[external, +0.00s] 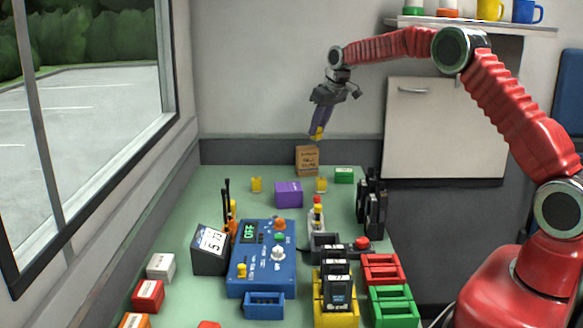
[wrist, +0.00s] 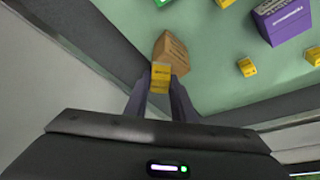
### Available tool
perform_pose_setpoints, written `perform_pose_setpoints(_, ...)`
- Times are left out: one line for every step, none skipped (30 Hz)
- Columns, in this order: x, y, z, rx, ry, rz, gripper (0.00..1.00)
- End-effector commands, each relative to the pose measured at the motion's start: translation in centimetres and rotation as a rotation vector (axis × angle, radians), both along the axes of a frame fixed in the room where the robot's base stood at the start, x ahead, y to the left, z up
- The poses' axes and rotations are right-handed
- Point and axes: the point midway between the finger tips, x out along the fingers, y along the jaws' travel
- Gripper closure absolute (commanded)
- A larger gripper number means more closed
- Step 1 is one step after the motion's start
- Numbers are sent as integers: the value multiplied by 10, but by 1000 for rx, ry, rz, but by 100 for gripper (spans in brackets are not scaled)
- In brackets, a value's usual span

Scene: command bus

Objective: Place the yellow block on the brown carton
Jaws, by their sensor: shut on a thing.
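My gripper (external: 317,134) is in the air near the back of the table, above the brown carton (external: 307,160). It is shut on a yellow block (external: 318,131), which shows between the fingertips in the wrist view (wrist: 160,76). The carton stands on the green table against the back wall panel. In the wrist view the carton (wrist: 172,50) appears just beyond the held block, partly hidden by it. The block looks apart from the carton in the external view.
A purple box (external: 288,194), two other small yellow blocks (external: 257,185) (external: 321,185) and a green block (external: 344,175) sit near the carton. A blue control box (external: 262,258), black radios (external: 371,208) and coloured trays (external: 382,270) fill the front. A window lies left.

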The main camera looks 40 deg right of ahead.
Motion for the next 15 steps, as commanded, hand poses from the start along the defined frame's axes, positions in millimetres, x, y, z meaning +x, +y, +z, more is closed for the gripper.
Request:
perform_pose_setpoints(-1, 0, -8, 1, 3, 0, 100)
perform_pose_setpoints(0, 0, -12, 0, 3, 0, 100)
perform_pose_setpoints(0, 0, -17, 1, 3, 0, 100)
perform_pose_setpoints(0, 0, -20, 0, 2, 0, 100)
perform_pose_setpoints(0, 0, -22, 0, 1, 0, 100)
perform_pose_setpoints(0, 0, -25, 0, 1, 0, 100)
perform_pose_setpoints(0, 0, -26, 0, 0, 0, 100)
perform_pose_setpoints(0, 0, -27, 0, 0, 0, 100)
perform_pose_setpoints(0, 0, -27, 0, 0, 0, 100)
perform_pose_setpoints(0, 0, -27, 0, 0, 0, 100)
perform_pose_setpoints(0, 0, -27, 0, 0, 0, 100)
perform_pose_setpoints(0, 0, -27, 0, 0, 0, 100)
perform_pose_setpoints(0, 0, -27, 0, 0, 0, 100)
perform_pose_setpoints(0, 0, -27, 0, 0, 0, 100)
perform_pose_setpoints(0, 0, -27, 0, 0, 0, 100)
